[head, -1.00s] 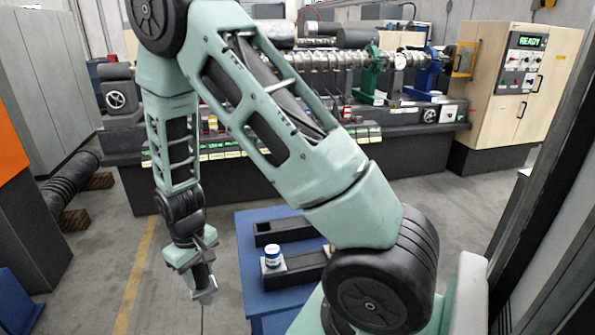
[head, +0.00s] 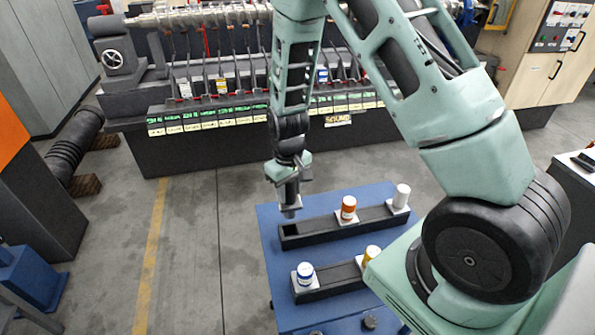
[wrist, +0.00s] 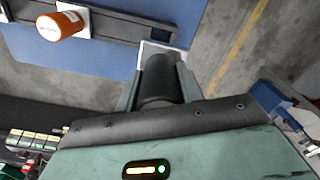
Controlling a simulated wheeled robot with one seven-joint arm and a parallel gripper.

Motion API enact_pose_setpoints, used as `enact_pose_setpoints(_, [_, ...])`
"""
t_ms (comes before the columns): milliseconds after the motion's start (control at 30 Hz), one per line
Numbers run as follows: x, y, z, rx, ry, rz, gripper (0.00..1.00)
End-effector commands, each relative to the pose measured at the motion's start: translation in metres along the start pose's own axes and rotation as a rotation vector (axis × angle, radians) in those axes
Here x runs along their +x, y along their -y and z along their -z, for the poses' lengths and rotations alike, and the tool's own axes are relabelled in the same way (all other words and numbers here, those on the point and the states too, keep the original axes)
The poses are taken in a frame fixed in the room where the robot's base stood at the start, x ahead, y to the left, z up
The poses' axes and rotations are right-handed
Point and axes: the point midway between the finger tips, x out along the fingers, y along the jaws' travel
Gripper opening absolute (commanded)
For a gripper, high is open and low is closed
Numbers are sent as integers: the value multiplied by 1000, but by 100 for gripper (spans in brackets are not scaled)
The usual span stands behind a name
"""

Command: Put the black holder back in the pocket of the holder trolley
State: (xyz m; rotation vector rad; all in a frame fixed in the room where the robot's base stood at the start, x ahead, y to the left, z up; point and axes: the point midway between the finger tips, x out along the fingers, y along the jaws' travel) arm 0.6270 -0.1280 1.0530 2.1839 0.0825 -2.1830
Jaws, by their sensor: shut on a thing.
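My gripper (head: 290,185) points down and is shut on the black holder (head: 291,198), a dark cylinder with a pale square foot. In the wrist view the black holder (wrist: 158,75) stands between the two fingers, its pale foot beyond. The blue holder trolley (head: 265,225) carries two long dark racks. The holder is over the left end of the back rack (head: 325,230), where a stretch of pocket is empty. In the wrist view its foot overlaps the rack's end. I cannot tell its exact height above the rack.
An orange holder (head: 348,208) and a white one (head: 398,197) stand in the back rack. A blue-and-white holder (head: 305,275) and a yellow one (head: 371,254) stand in the front rack. A long dark machine (head: 210,125) is behind.

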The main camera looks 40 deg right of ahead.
Motion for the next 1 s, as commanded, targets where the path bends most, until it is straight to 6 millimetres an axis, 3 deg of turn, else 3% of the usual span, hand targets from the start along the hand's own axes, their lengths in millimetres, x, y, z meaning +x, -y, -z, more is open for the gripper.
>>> enact_pose_setpoints(467, [0, 0, -1, -2, -1, 0, 7])
enact_pose_setpoints(1000, [38, 0, -1, -1, -1, 0, 7])
